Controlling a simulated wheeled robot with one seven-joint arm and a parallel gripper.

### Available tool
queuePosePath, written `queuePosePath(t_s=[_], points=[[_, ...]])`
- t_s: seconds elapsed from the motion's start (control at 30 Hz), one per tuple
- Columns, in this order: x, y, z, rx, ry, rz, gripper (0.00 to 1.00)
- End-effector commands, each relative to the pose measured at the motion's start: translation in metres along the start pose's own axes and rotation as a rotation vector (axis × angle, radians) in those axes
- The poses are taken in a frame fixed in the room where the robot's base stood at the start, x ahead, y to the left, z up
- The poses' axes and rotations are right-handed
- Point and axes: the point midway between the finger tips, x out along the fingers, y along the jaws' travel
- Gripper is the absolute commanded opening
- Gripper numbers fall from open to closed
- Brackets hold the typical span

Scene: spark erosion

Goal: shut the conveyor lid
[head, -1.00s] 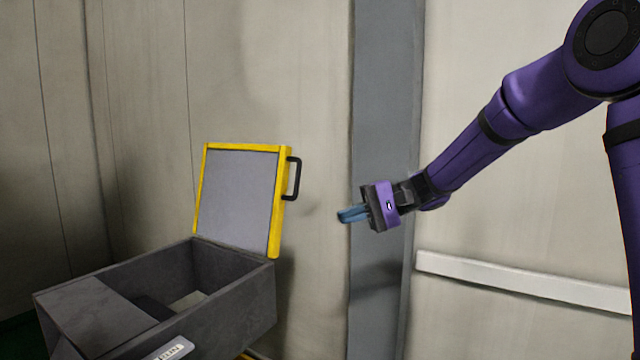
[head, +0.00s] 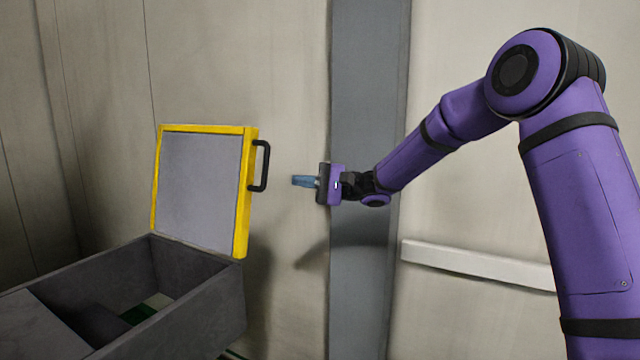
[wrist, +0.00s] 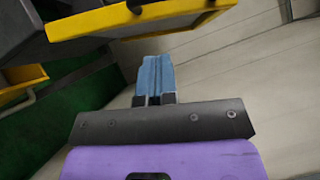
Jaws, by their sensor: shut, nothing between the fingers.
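The conveyor lid (head: 203,188) stands open, tilted upright at the back of the dark grey box (head: 200,310). It is a grey panel with a yellow frame, and a black handle (head: 264,166) sits on its right edge. My gripper (head: 296,181) is to the right of the handle, apart from it, with its blue fingers shut and empty, pointing left. In the wrist view the blue fingers (wrist: 155,72) lie together, just below the yellow lid edge (wrist: 110,18). The front of the box is cut off by the head view's lower edge.
A pale wall with a grey vertical post (head: 368,90) stands behind my arm. A white rail (head: 475,264) runs along the wall at the right. In the wrist view a yellow part (wrist: 22,80) and a green floor (wrist: 75,110) show at the left.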

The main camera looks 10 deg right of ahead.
Motion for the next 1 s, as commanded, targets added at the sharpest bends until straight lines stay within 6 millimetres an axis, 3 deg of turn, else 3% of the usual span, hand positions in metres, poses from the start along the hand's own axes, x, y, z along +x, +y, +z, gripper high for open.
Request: queuePosePath(t_s=[0.13,0.4,1.0], points=[[0.028,0.0,0.001,-0.001,-0.003,0.0,0.0],[0.048,0.0,0.025,0.0,0.0,0.001,0.0],[0.052,-0.001,0.03,-0.01,0.0,0.007,0.0]])
